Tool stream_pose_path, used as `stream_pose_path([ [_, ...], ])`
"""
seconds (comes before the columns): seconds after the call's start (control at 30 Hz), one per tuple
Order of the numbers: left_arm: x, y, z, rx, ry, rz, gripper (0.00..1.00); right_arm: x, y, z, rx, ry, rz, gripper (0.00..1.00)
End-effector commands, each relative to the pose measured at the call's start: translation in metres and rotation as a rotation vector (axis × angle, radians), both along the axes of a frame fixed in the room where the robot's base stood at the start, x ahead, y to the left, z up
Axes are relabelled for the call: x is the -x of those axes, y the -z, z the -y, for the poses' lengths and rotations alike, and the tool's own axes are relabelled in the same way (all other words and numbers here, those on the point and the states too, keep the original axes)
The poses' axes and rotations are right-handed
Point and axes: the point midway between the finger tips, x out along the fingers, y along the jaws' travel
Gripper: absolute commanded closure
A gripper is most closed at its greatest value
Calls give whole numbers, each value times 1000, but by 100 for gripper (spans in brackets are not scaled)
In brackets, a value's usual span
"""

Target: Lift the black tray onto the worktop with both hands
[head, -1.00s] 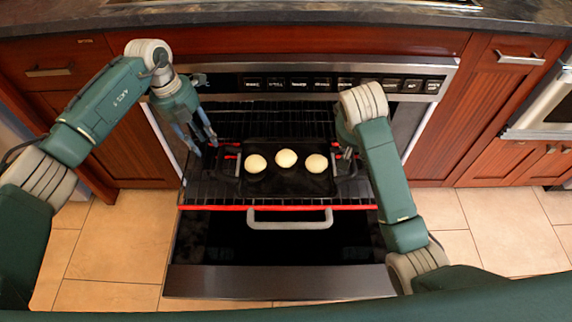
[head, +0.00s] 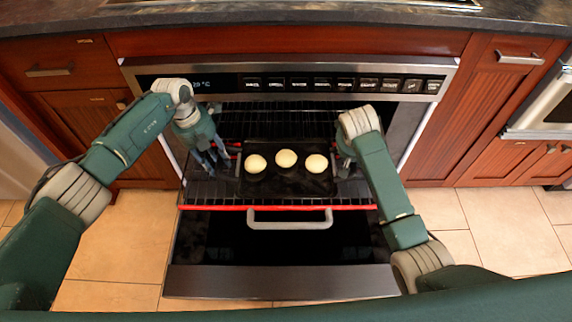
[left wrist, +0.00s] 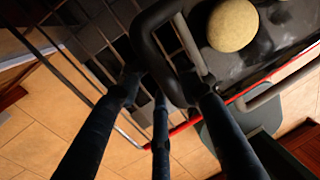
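The black tray (head: 290,188) rests on the pulled-out oven rack and carries pale round buns (head: 287,158). It has a loop handle at each short end. My left gripper (head: 222,170) is at the tray's left end. In the left wrist view its fingers (left wrist: 165,88) are spread apart, with the tray's dark left handle (left wrist: 152,52) between them; I see no clear grip on it. My right gripper (head: 347,166) is at the tray's right handle, largely hidden by its own wrist, so its closing cannot be told.
The oven door (head: 280,281) is folded down in front, with a grey handle (head: 290,220). The wire rack (head: 213,190) has a red front edge. The dark worktop (head: 290,17) lies above the oven; its visible strip is mostly clear.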

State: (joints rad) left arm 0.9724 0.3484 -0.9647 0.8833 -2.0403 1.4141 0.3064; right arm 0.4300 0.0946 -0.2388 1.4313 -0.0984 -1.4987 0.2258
Motion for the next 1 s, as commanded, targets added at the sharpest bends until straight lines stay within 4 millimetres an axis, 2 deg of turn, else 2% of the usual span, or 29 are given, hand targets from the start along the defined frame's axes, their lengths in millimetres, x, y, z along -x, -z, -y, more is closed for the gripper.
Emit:
stream_pose_path([
  [0.13, 1, 9, 2, 1, -1, -1, 66, -3, 7, 2, 0, 0, 1, 68],
  [0.43, 1, 10, 2, 0, 0, -1, 66, -4, 9, 2, 0, 0, 1, 68],
  [0.6, 0, 9, 2, 0, 0, 0, 100, -4, 8, 2, -1, -1, 1, 100],
  [1.0, -1, 6, 2, 2, 0, 2, 100, -4, 5, 1, -1, -1, 3, 100],
])
